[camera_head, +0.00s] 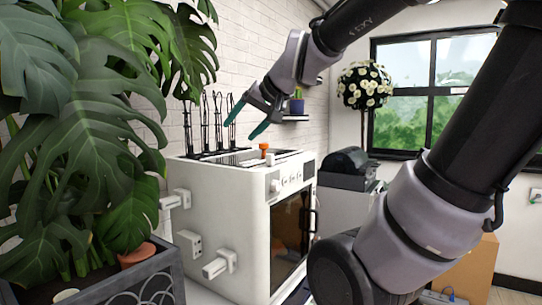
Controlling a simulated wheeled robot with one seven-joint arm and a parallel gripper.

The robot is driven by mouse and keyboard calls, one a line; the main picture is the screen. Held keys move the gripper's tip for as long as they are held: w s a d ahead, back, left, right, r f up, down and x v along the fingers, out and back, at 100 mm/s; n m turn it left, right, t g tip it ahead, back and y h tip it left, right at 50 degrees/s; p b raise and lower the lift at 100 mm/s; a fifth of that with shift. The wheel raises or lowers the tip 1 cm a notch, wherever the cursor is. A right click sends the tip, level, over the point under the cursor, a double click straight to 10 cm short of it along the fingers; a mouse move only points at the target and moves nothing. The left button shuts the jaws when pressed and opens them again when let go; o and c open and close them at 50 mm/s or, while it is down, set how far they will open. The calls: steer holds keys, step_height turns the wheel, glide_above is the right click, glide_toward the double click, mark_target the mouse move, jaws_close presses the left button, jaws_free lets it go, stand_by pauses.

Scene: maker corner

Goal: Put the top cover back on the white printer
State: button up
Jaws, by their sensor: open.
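The white printer (225,222) is a large white box in the middle of the view, with a dark glass front door and knobs along its upper front edge. Its top shows a dark recessed area with pale edges, and a small orange part (264,147) stands up there. I cannot make out a separate top cover for certain. My gripper (240,131) is open, with two teal fingers pointing down-left. It appears above the printer's top, apart from it, with nothing between the fingers.
Black upright racks (205,128) stand along the printer's back left. A leafy plant (75,110) in a grey planter (90,288) fills the left. A dark machine (349,168) sits on a white cabinet (340,212) behind. A cardboard box (474,267) is at lower right.

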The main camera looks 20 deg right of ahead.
steer(key=s+d+f+m+g+h, duration=0.1)
steer(key=s+d+f+g, duration=0.2)
steer(key=s+f, duration=0.3)
steer(key=s, duration=0.3)
steer(key=shift+s+h, duration=0.25)
steer(key=shift+h, duration=0.15)
steer(key=shift+d, duration=0.1)
stand_by(0.3)
